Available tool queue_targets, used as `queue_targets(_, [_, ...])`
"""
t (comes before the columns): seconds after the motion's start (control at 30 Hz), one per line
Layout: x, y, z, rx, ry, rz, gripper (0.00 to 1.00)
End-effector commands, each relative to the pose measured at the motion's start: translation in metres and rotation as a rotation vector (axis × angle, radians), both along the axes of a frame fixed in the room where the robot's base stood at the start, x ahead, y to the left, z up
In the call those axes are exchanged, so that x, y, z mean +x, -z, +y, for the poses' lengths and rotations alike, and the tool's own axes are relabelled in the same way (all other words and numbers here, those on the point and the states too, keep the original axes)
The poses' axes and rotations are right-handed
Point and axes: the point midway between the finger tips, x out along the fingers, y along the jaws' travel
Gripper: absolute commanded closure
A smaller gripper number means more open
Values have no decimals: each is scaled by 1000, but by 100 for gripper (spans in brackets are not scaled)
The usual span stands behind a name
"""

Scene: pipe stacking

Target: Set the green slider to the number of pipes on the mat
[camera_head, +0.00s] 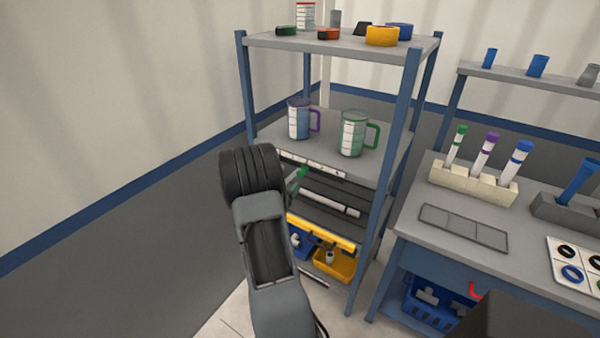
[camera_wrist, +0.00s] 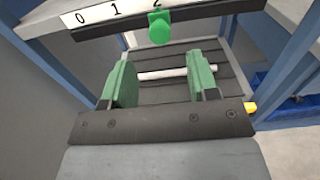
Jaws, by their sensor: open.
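In the wrist view, the green slider (camera_wrist: 160,27) sits on a dark rail with a white number strip (camera_wrist: 115,11) showing 0, 1 and 2. The slider is above and beyond the fingers in the picture.
The rack's blue posts (camera_head: 398,120) stand close on the right. A yellow bin (camera_head: 335,265) is below. A workbench (camera_head: 480,235) stands to the right.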

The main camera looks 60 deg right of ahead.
Motion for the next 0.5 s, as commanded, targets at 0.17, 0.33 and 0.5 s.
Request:
queue_targets(0.17, [-1, -1, -34, 0, 3, -1, 46])
queue_targets(0.33, [-1, -1, -58, 1, 2, -2, 46])
queue_targets(0.5, [0, -1, -73, 0, 1, -1, 46])
